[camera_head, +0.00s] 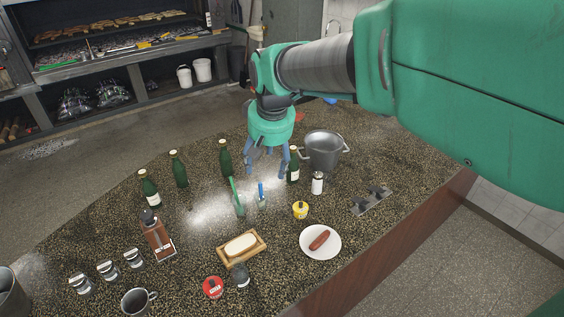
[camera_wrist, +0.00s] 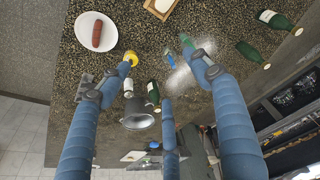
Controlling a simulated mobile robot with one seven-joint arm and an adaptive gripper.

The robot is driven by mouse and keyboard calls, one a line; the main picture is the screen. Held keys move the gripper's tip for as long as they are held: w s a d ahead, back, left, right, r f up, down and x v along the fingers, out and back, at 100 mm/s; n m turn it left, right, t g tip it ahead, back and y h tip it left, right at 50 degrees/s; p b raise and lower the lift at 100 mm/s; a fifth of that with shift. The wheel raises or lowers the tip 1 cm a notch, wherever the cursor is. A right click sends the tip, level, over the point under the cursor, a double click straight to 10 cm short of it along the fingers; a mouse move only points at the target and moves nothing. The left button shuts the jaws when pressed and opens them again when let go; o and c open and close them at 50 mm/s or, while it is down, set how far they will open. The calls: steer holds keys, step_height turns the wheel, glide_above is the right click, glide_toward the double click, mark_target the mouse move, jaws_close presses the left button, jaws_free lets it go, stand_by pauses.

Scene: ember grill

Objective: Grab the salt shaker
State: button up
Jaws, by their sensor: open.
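A small white shaker with a metallic top, seemingly the salt shaker (camera_head: 317,184), stands upright on the speckled counter (camera_head: 340,275), just in front of the metal pot. In the wrist view the shaker (camera_wrist: 128,88) shows between the left and middle fingers, close to the left finger. My gripper (camera_head: 268,167) is open and empty above the counter, to the left of the shaker in the head view. Its three blue fingers are spread in the wrist view (camera_wrist: 160,72). A dark-topped shaker (camera_head: 241,275) stands at the front by the butter tray.
A metal pot (camera_head: 323,151) and a green bottle (camera_head: 293,165) stand close to the shaker. A yellow tub (camera_head: 300,210), a plate (camera_head: 308,250) with a sausage, and a metal rack (camera_head: 371,201) are nearby. More green bottles (camera_head: 180,170) stand left.

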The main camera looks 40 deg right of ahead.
steer(key=w+d+f+m+g, duration=0.1)
steer(key=w+d+f, duration=0.4)
steer(key=d, duration=0.4)
steer(key=m+g+p, duration=0.1)
steer(key=m+g, duration=0.1)
steer(key=m, duration=0.1)
glide_above(319, 172)
steer(key=shift+y, duration=0.4)
step_height(319, 172, down, 17)
steer(key=shift+d, duration=0.1)
steer(key=shift+f, duration=0.15)
steer(key=shift+f, duration=4.15)
steer(key=shift+f+b, duration=0.65)
steer(key=shift+f, duration=1.95)
